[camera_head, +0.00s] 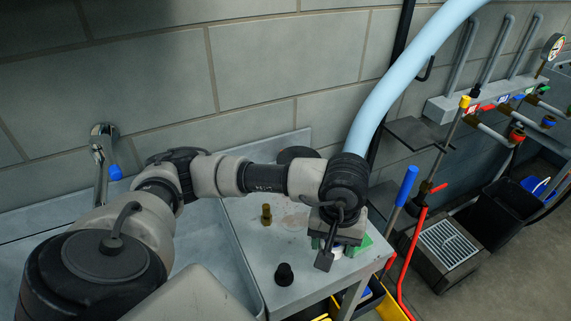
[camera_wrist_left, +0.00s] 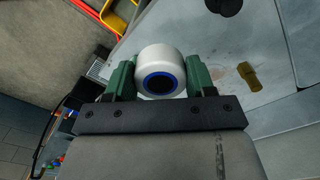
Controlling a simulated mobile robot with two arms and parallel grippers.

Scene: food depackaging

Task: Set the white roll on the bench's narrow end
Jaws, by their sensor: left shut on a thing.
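The white roll (camera_wrist_left: 158,55) has a blue-ringed dark core and sits between the green fingers of my left gripper (camera_wrist_left: 161,75) in the left wrist view. My left gripper is shut on it. In the head view, my left gripper (camera_head: 340,247) is over the right end of the grey metal bench (camera_head: 305,295), and only a sliver of the white roll (camera_head: 337,253) shows beneath it. The bench also shows in the left wrist view (camera_wrist_left: 215,55). I cannot tell whether the roll touches the bench top. My right gripper is not in view.
A brass fitting (camera_head: 267,215) and a black knob-like piece (camera_head: 284,274) stand on the bench left of my gripper. A sink (camera_head: 205,245) adjoins on the left. Blue and red handles (camera_head: 405,185) rise past the bench's right edge, beside a yellow bin (camera_head: 370,302).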

